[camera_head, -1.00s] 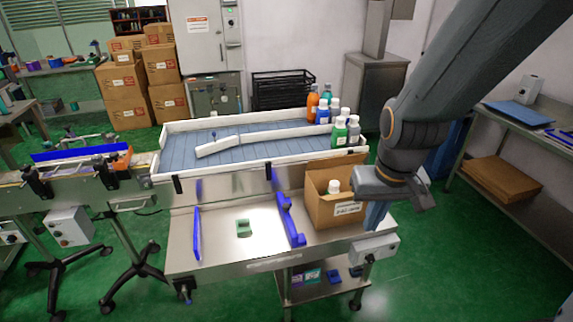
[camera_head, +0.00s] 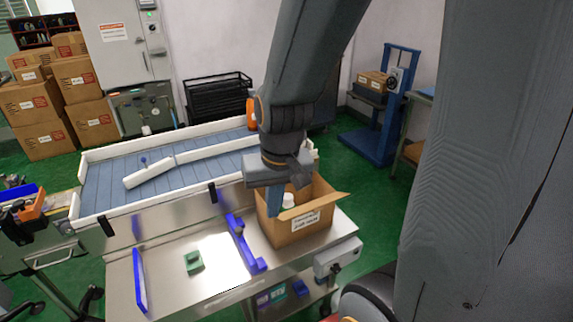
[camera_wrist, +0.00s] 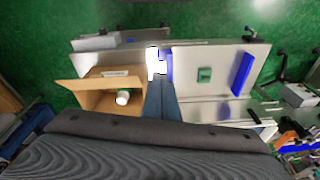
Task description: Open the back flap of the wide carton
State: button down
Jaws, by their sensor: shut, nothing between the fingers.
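The wide carton (camera_head: 291,232) is a brown open-topped box with a white label on its front, standing at the right end of the steel table. It also shows in the wrist view (camera_wrist: 84,97). A flap (camera_head: 331,198) sticks out on its right side. A white-capped bottle (camera_head: 288,201) stands inside. My gripper (camera_head: 273,210) points down at the carton's left side, its blue fingers together and empty. In the wrist view the fingers (camera_wrist: 157,82) lie just beside the carton; I cannot tell whether they touch it. My arm hides the carton's back edge and the back flap.
A blue rail (camera_head: 243,243) stands left of the carton, with a green block (camera_head: 194,262) and another blue rail (camera_head: 140,280) beyond it. A conveyor (camera_head: 110,190) with white walls runs behind the table.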

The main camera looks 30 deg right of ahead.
jog(key=w+d+f+m+t+b, duration=0.1)
jog(key=w+d+m+b, duration=0.1)
jog(key=m, duration=0.4)
jog(key=w+d+f+m+y+b, duration=0.1)
jog(key=w+d+f+m+b, duration=0.1)
jog(key=m, duration=0.4)
jog(key=w+d+f+m+t+b, duration=0.1)
jog(key=w+d+m+b, duration=0.2)
jog(key=m, duration=0.3)
jog(key=shift+w+f+t+b, duration=0.25)
jog(key=shift+t+b, duration=0.05)
jog(key=shift+b, duration=0.1)
jog(key=w+d+m+t+h+b, duration=0.1)
jog(key=w+d+m+t+b, duration=0.35)
jog(key=d+m, duration=0.85)
jog(key=w+a+f+m+b, duration=0.1)
jog(key=w+f, duration=0.2)
jog(key=w, duration=0.2)
jog(key=w+a+f+m+g+b, duration=0.1)
jog(key=w+a+f+b, duration=0.1)
jog(key=w, duration=0.3)
jog(key=shift+w+f+m, duration=0.15)
jog(key=shift+f+m, duration=0.25)
